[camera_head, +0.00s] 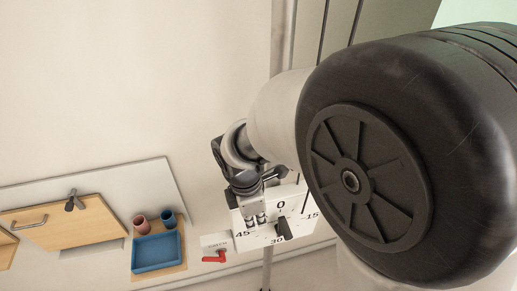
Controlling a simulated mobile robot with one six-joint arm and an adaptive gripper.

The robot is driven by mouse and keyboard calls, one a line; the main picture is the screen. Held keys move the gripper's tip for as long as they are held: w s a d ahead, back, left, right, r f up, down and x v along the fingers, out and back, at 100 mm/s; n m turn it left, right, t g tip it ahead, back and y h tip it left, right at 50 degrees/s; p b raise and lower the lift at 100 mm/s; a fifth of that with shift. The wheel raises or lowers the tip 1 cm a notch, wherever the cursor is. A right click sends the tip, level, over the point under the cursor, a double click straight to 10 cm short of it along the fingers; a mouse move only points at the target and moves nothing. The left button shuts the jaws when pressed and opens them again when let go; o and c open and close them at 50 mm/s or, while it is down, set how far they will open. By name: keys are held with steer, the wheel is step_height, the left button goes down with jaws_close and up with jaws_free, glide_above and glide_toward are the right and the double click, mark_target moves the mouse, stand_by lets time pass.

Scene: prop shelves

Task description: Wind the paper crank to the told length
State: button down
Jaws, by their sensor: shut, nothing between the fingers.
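My gripper (256,219) is at the centre right, pointing down in front of a white dial panel (249,243). It is shut and holds nothing. The panel is marked 0, 15, 30 and 45, and my gripper covers part of its upper left. A dark knob or handle (285,229) sticks out near the panel's middle, just right of my fingers. I cannot tell whether they touch. A red crank-like lever (214,258) is below a small white plate (212,241), left of the dial. The plate's lettering is too small to read. No paper strip can be made out.
A wooden drawer front (70,224) with a metal handle is further left. A large black wheel-like part fills the right side.

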mark_target(283, 232)
steer(key=w+d+f, duration=0.1)
steer(key=d+f, duration=0.3)
steer(key=f, duration=0.4)
steer(key=shift+w+d+p, duration=0.2)
steer(key=shift+d+p, duration=0.05)
steer(key=shift+p, duration=0.05)
steer(key=shift+d, duration=0.1)
steer(key=shift+w+d, duration=0.2)
steer(key=shift+d, duration=0.45)
steer(key=shift+a, duration=0.1)
